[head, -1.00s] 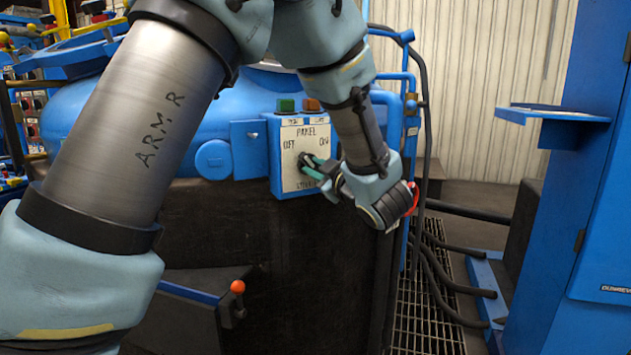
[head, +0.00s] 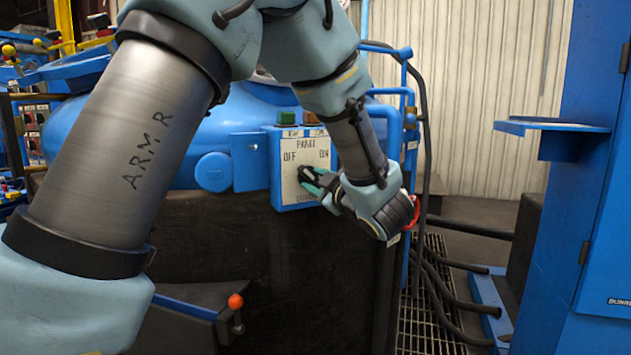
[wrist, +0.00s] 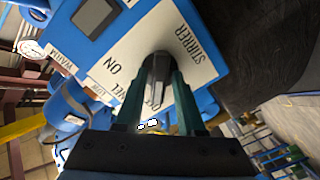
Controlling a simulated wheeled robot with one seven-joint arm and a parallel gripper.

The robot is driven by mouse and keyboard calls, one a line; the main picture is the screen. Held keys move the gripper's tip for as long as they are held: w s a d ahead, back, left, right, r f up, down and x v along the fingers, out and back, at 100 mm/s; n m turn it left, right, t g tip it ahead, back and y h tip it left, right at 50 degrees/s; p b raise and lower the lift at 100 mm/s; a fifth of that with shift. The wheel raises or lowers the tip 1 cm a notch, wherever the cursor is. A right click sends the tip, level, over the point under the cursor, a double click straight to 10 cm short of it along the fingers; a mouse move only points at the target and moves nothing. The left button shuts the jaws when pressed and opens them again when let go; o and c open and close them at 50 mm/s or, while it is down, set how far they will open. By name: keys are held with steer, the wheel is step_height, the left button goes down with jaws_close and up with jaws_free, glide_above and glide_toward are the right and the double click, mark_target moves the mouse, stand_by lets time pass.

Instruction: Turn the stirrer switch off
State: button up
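The stirrer switch is a dark round knob with a grey grip bar (wrist: 157,88) on a white-faced blue panel box (head: 277,180). OFF is printed at the panel's upper left and ON at the upper right, with STIRRER below. My gripper (head: 314,183) reaches the knob from the lower right in the head view. In the wrist view its two teal fingers (wrist: 158,98) flank the grip bar closely and look shut on it. The bar seems to point toward the OFF side. The fingers and the bar partly hide the OFF lettering.
The big blue furnace vessel (head: 190,125) is behind. Blue pipes and black hoses (head: 425,180) run just right of my wrist. An orange-knobbed lever (head: 236,302) stands below; a blue shelf (head: 555,125) is at right.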

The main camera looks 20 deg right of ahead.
steer(key=shift+o, duration=0.8)
steer(key=s, duration=1)
steer(key=shift+s+d, duration=0.25)
steer(key=shift+s, duration=0.15)
steer(key=shift+s, duration=0.1)
